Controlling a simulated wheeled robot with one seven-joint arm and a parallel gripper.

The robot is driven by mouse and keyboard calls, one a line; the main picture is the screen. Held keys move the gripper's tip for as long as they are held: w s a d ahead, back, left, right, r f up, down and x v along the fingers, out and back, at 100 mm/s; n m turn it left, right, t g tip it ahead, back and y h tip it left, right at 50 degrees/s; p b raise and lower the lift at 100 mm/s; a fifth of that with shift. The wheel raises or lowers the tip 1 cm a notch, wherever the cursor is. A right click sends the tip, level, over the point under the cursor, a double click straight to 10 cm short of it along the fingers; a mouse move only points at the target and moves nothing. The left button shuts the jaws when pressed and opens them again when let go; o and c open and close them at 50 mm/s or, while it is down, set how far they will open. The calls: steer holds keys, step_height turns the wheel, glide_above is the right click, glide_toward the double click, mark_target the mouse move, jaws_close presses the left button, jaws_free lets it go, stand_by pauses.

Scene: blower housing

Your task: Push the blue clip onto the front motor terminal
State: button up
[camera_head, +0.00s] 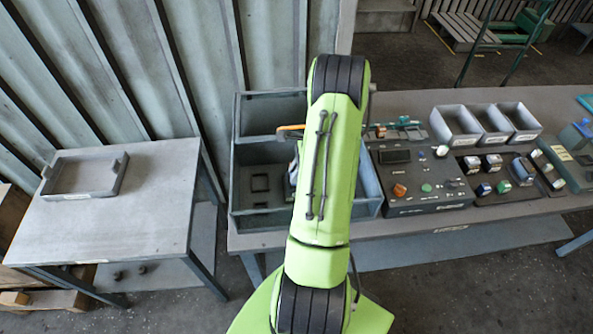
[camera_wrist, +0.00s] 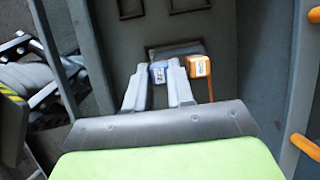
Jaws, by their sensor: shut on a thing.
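A blue clip (camera_wrist: 158,71) shows at the tips of my gripper (camera_wrist: 163,68) in the wrist view. The gripper is shut on it. The clip is beside a dark block (camera_wrist: 178,48) on the housing floor, which looks like the motor's terminal end. An orange clip (camera_wrist: 198,66) with an orange lead sits just right of the fingers by the same block. The front terminal itself is hidden, and I cannot tell whether the blue clip touches it. In the head view my arm covers the gripper and the blue clip inside the grey blower housing (camera_head: 246,222).
The housing's wall (camera_wrist: 280,70) rises close on the right in the wrist view. A control panel (camera_head: 425,203) and grey bins (camera_head: 455,126) stand right of the housing on the bench. A side table with a shallow tray (camera_head: 84,176) is at left.

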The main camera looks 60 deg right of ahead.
steer(key=shift+f+b, duration=0.3)
steer(key=shift+f, duration=0.15)
steer(key=o, duration=0.9)
steer(key=shift+r, duration=0.1)
steer(key=p+v, duration=0.5)
steer(key=v, duration=1)
steer(key=shift+r, duration=0.3)
steer(key=shift+d, duration=0.1)
